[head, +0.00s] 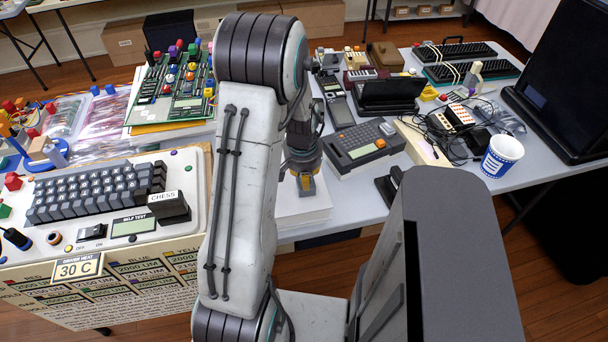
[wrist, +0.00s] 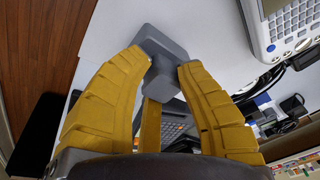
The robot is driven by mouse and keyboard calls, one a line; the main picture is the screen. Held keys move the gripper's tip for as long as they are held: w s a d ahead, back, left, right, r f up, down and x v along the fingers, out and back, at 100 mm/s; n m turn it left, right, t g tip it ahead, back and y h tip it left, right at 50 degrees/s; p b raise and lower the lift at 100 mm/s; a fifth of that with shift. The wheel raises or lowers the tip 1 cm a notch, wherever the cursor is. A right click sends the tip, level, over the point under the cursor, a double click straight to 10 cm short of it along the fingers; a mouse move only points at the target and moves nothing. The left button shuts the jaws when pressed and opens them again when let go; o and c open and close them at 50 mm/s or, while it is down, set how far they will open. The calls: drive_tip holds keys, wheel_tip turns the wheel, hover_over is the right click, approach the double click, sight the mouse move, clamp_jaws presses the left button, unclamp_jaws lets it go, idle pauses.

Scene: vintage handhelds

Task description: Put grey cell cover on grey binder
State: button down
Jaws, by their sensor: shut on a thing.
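My gripper (head: 302,172) has yellow fingers and points down over the near edge of the middle table. In the wrist view the gripper (wrist: 164,66) is shut on a small grey piece, the grey cell cover (wrist: 160,43), with a wide flat end and a narrower block between the fingertips. The cover (head: 306,186) also shows small and dark below the fingers in the head view. A pale, thick binder-like block (head: 302,208) lies under it, partly hidden by my arm. I cannot tell whether the cover touches the block.
A grey handheld with an orange key (head: 365,147) lies just right of the gripper. Beyond it are another handheld (head: 338,100), a dark open device (head: 391,93) and tangled cables. A blue-and-white cup (head: 501,157) stands at right. A large keyboard machine (head: 100,200) fills the left.

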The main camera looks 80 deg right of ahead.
drive_tip(key=shift+f, duration=0.15)
drive_tip(key=c, duration=0.9)
unclamp_jaws()
drive_tip(key=shift+c, duration=0.2)
drive_tip(key=r, duration=0.2)
drive_tip(key=a+r, duration=0.1)
drive_tip(key=r, duration=0.4)
drive_tip(key=shift+a+r+b, duration=0.15)
drive_tip(key=shift+r+b, duration=0.2)
drive_tip(key=shift+r, duration=0.05)
drive_tip(key=shift+w+a+r+b, duration=0.1)
drive_tip(key=shift+a+r+b, duration=0.15)
drive_tip(key=shift+r+b, duration=0.6)
drive_tip(key=shift+a+r+b, duration=0.2)
drive_tip(key=shift+r+b, duration=0.15)
drive_tip(key=shift+r, duration=1)
